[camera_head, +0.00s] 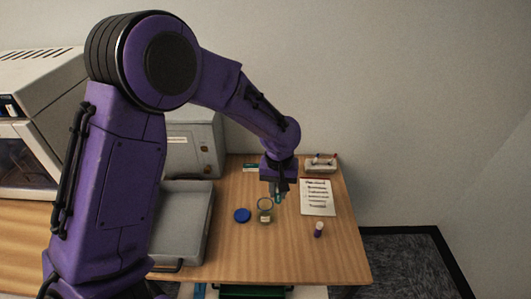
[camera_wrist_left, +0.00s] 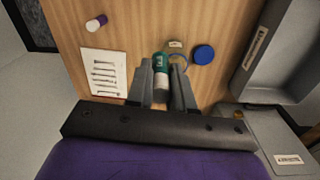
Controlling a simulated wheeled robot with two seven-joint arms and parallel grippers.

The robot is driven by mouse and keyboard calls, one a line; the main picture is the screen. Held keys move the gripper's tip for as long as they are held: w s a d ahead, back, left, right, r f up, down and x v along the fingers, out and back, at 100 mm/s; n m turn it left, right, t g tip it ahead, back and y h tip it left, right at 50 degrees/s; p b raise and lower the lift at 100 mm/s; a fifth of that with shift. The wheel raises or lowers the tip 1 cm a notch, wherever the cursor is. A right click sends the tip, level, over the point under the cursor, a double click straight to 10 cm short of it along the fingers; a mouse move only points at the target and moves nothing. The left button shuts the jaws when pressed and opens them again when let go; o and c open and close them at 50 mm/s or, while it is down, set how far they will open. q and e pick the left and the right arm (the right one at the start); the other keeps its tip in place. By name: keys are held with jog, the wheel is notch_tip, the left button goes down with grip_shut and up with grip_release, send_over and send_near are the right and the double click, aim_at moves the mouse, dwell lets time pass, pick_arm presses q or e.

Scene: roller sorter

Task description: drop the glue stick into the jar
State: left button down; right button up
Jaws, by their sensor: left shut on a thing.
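My left gripper (camera_head: 279,190) is shut on a teal-and-white glue stick (camera_wrist_left: 161,72), which sits between the two fingers in the left wrist view. In the head view only a small teal part of the stick (camera_head: 280,198) shows by the fingertips. The open glass jar (camera_head: 265,213) with a pale label stands on the wooden table, just below and left of the fingertips in that view. In the wrist view the jar (camera_wrist_left: 179,58) is partly hidden behind the stick and right finger. The stick appears above the table, close to the jar. My right gripper is not in view.
A blue lid (camera_head: 242,215) lies left of the jar. A printed sheet (camera_head: 317,197) and a purple-and-white stick (camera_head: 319,230) are to the right. A grey tray (camera_head: 184,222) stands at left, a small holder (camera_head: 321,164) at the back. The table front is clear.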

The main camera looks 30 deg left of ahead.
pick_arm(q)
jog(key=w+a+n+p, duration=0.5)
jog(key=a+n, duration=0.2)
jog(key=a, duration=0.1)
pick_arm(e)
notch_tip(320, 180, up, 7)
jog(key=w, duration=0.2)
pick_arm(q)
jog(key=f+b, duration=0.3)
jog(key=s+f+b, duration=0.1)
jog(key=f+b, duration=0.1)
jog(key=b, duration=0.2)
jog(key=shift+f, duration=0.4)
jog(key=c, duration=0.9)
grip_release()
jog(key=shift+a+f, duration=0.1)
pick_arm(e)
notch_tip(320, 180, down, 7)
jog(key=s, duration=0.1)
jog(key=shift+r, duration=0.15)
pick_arm(q)
notch_tip(320, 180, up, 11)
jog(key=b, duration=0.1)
jog(key=shift+f, duration=0.2)
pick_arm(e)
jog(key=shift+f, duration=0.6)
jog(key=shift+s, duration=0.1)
